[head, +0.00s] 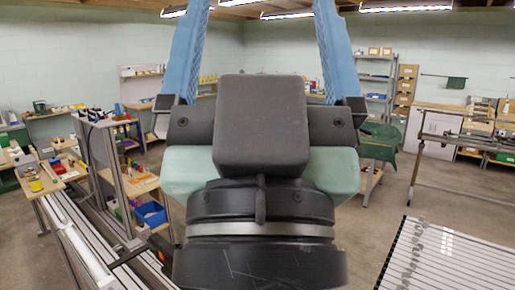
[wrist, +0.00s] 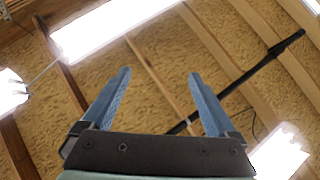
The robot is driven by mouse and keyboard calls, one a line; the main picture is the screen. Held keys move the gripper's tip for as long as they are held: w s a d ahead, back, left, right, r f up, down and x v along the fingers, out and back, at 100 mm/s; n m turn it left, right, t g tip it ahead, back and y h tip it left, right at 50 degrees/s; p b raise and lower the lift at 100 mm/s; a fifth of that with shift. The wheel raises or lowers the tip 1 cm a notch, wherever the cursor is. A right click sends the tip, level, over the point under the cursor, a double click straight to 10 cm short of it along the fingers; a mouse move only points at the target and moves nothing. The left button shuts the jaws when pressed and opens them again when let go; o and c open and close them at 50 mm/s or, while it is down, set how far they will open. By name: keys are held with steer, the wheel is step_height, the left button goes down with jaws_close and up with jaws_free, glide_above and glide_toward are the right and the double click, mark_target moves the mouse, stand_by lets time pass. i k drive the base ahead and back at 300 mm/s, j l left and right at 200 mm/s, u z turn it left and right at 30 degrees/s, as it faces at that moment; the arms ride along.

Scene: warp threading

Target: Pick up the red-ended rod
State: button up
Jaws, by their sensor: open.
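My gripper (head: 260,8) points upward in the head view, its two blue fingers wide apart with nothing between them. Its fingertips run out of the top of that picture. In the wrist view my gripper (wrist: 159,73) is also open and empty, facing the wooden ceiling and its lights. I cannot make out the red-ended rod for certain in either view. My gripper and wrist hide the middle of the head view.
A metal-railed bench frame (head: 105,165) with small items stands at the left. A pale striped surface (head: 440,262) is at the lower right. A metal rack (head: 465,142) stands beyond it. Concrete floor (head: 400,190) shows between them. A dark bar (wrist: 255,68) crosses the ceiling.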

mark_target(107, 117)
steer(key=i+j+u, duration=0.2)
steer(key=i+j, duration=0.35)
steer(key=j, duration=0.15)
steer(key=i+j+u, duration=0.15)
steer(key=i+j, duration=0.45)
steer(key=i+j+u, duration=0.2)
steer(key=i+j, duration=0.3)
steer(key=i+j+u, duration=0.2)
steer(key=i+j, duration=0.2)
steer(key=i, duration=0.35)
